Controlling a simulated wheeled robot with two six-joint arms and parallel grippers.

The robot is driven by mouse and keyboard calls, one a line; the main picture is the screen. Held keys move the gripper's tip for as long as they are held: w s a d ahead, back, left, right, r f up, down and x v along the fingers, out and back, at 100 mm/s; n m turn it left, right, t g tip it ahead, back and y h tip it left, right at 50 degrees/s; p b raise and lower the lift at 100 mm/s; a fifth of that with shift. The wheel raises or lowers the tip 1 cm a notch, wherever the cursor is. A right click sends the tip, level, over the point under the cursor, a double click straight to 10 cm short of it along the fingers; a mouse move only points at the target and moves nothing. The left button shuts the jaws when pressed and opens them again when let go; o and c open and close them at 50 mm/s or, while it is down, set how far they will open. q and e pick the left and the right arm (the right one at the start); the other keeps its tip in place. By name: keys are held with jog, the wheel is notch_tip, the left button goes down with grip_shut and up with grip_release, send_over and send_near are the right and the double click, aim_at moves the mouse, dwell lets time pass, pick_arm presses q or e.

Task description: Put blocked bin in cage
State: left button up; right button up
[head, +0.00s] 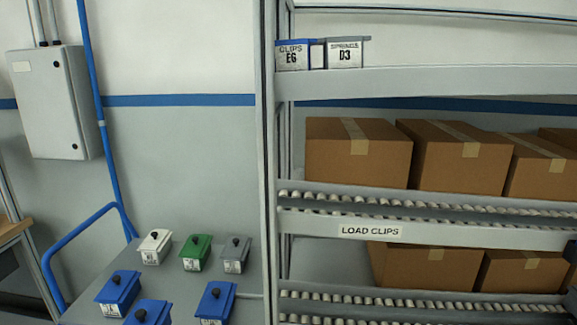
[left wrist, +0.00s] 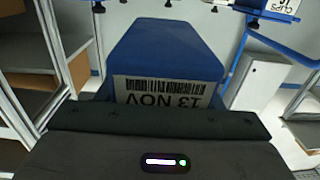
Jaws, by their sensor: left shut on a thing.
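My left gripper (left wrist: 158,122) shows in the left wrist view and is shut on a blue bin (left wrist: 165,50). The bin carries a white label with a barcode and "13 NOV", upside down in this view. Neither gripper shows in the head view. Several lidded bins with black knobs stand on a grey table there: a white bin (head: 154,247), a green bin (head: 195,252), a grey bin (head: 235,254) and blue bins, one of them a blue bin (head: 118,292). Their labels are too small to read. I cannot make out a cage for certain.
A rack holds a blue bin marked CLIPS E6 (head: 292,56) and a grey bin marked SPRINGS D3 (head: 345,53) on top. A blue rail (head: 47,262) stands left of the table.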

pick_arm(q)
jog(key=s+d+r, duration=0.2)
jog(key=s+d, duration=0.9)
jog(key=d, duration=0.2)
jog(key=shift+s+y, duration=0.15)
jog(key=shift+y, duration=0.15)
